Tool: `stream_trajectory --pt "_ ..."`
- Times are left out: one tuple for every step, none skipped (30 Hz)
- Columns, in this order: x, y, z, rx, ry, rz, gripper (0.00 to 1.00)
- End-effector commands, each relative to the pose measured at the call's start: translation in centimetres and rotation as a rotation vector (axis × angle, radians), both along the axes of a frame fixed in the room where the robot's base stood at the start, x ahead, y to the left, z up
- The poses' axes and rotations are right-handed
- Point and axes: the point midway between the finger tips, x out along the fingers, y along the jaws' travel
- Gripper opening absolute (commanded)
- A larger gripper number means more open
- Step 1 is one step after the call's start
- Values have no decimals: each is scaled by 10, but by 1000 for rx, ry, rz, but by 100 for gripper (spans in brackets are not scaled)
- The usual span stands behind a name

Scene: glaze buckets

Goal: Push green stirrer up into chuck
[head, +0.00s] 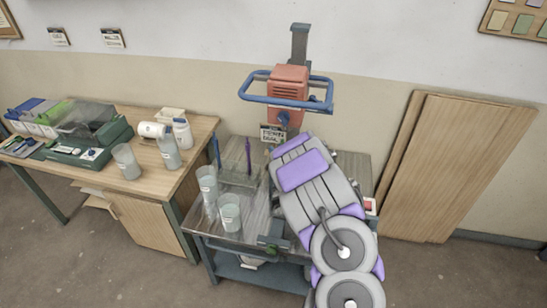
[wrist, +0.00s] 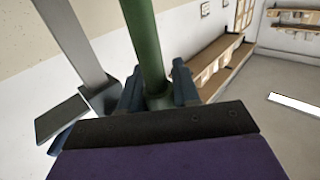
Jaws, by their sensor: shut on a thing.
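The green stirrer shaft (wrist: 146,45) stands upright in the wrist view and runs out of the top of the picture. My gripper (wrist: 158,92) is shut around the shaft, one dark blue finger on each side. In the head view my purple and grey arm covers the gripper and the green stirrer. The red mixer head (head: 289,84) with its blue loop handle (head: 252,97) sits on a grey post (head: 299,42) above the bench. The chuck cannot be made out, so I cannot tell whether the shaft touches it.
The mixer bench (head: 222,229) holds translucent buckets (head: 230,212) and a rack with a purple stirrer (head: 248,157) left of my arm. A wooden table (head: 190,165) with bottles and a green scale (head: 93,155) stands further left. Boards (head: 455,160) lean on the wall at right.

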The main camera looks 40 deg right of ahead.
Motion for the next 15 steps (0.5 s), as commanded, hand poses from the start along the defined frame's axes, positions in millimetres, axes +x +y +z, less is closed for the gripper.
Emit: stream_trajectory --pt "3 -5 1 0 -5 0 1" --pt "5 -6 1 0 -6 0 1" --pt "8 -7 1 -1 -5 0 1" --pt "9 -8 1 -2 -4 0 1" --pt "11 -9 1 -3 -3 -1 1" --pt "13 -11 1 -4 -2 -1 1" --pt "14 -11 2 -6 -1 -2 1" --pt "16 -12 2 -7 -1 -1 1" --pt "19 -12 3 -9 -1 0 1" --pt "20 -12 4 -11 -2 1 1" --pt "22 -13 4 -12 -3 1 1" --pt "24 -14 5 -13 -4 2 1" --pt "26 -15 5 -13 -5 3 1" --pt "27 -17 5 -13 -5 3 1" --pt "28 -19 5 -12 -3 2 1"
